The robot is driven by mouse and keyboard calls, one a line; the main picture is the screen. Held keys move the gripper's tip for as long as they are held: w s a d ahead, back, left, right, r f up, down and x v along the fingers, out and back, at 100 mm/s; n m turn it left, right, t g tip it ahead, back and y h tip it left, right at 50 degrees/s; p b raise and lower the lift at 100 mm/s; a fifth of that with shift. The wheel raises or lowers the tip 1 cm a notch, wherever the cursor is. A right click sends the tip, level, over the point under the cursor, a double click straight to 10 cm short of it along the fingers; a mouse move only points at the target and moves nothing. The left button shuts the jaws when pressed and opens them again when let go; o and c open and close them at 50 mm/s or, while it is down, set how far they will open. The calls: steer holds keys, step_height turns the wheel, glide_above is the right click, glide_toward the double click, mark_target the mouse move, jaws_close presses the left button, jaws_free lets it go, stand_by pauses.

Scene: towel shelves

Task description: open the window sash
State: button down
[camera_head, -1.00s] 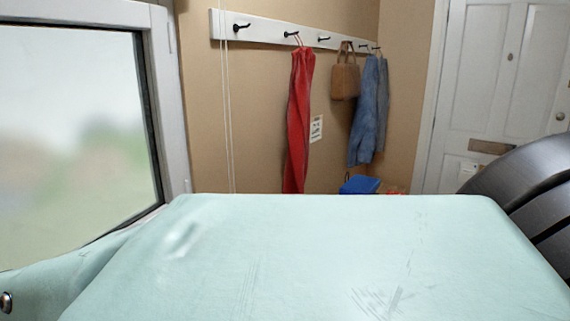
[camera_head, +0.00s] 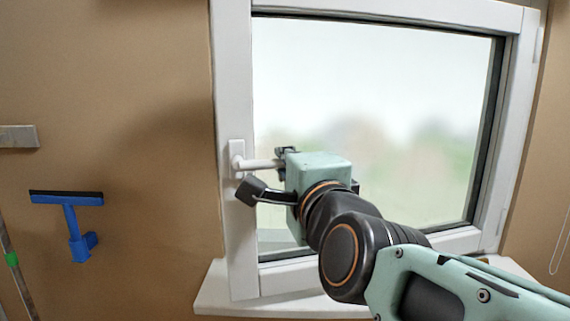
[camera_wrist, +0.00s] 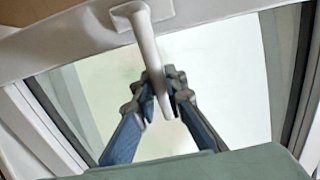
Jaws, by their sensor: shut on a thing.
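The window sash (camera_head: 234,95) is a white frame around a pane with a blurred outdoor view. It stands in the wall in the head view, with hinges on its right side. Its white handle (camera_head: 258,164) points sideways to the right from a plate on the left stile. My gripper (camera_head: 282,160) is at the handle's free end. In the wrist view the handle (camera_wrist: 144,42) runs down between the two fingers of my gripper (camera_wrist: 160,97), which are shut on it. The sash looks flush in its frame, but my arm hides part of the lower edge.
A white sill (camera_head: 215,300) runs below the window. A blue squeegee (camera_head: 72,220) hangs on the tan wall to the left, with a pole (camera_head: 12,258) at the far left edge. A thin cord (camera_head: 558,245) hangs at the right.

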steer(key=shift+n+y, duration=0.4)
steer(key=shift+y, duration=0.2)
steer(key=shift+b+v, duration=1.3)
steer(key=shift+v, duration=0.9)
steer(key=shift+d+r, duration=0.1)
steer(key=shift+n+g+y, duration=0.4)
steer(key=shift+y, duration=0.2)
steer(key=shift+b+v, duration=1)
steer(key=shift+v, duration=1.1)
steer(key=shift+d, duration=0.1)
steer(key=shift+n+y, duration=0.4)
steer(key=shift+y, duration=0.1)
steer(key=shift+b+v, duration=0.8)
steer(key=shift+v, duration=1.35)
steer(key=shift+d+g, duration=0.1)
steer(key=shift+g, duration=0.2)
